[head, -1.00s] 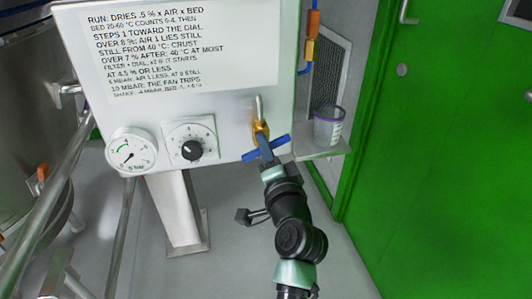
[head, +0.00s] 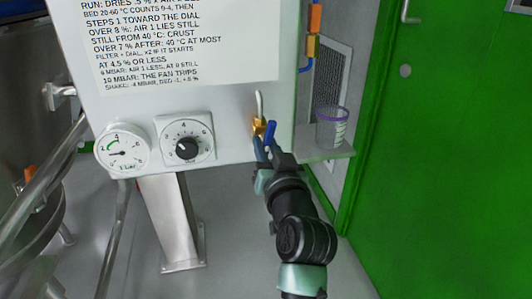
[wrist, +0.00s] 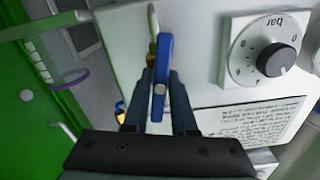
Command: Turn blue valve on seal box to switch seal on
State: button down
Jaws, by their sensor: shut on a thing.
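The blue valve handle (head: 270,132) sits on a brass fitting (head: 258,126) at the lower right of the white box front (head: 200,105). The handle now stands near upright, roughly in line with the pipe above it. In the wrist view the blue handle (wrist: 161,75) runs up and down the picture between my fingers. My gripper (head: 267,150) is shut on the handle; it also shows in the wrist view (wrist: 160,92). The gripper hides part of the handle and fitting in the head view.
A round gauge (head: 122,149) and a black-knobbed dial (head: 186,148) are left of the valve. A clear cup with a purple rim (head: 331,128) stands on a small shelf (head: 325,153) close at right. A green door (head: 450,150) lies beyond.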

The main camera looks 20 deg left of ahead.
jog(key=shift+f+n+b, duration=0.1)
jog(key=shift+n+b, duration=0.45)
jog(key=shift+n, duration=0.65)
jog(key=c, duration=0.7)
grip_release()
jog(key=p+v, duration=0.3)
jog(key=v, duration=1)
jog(key=shift+d, duration=0.1)
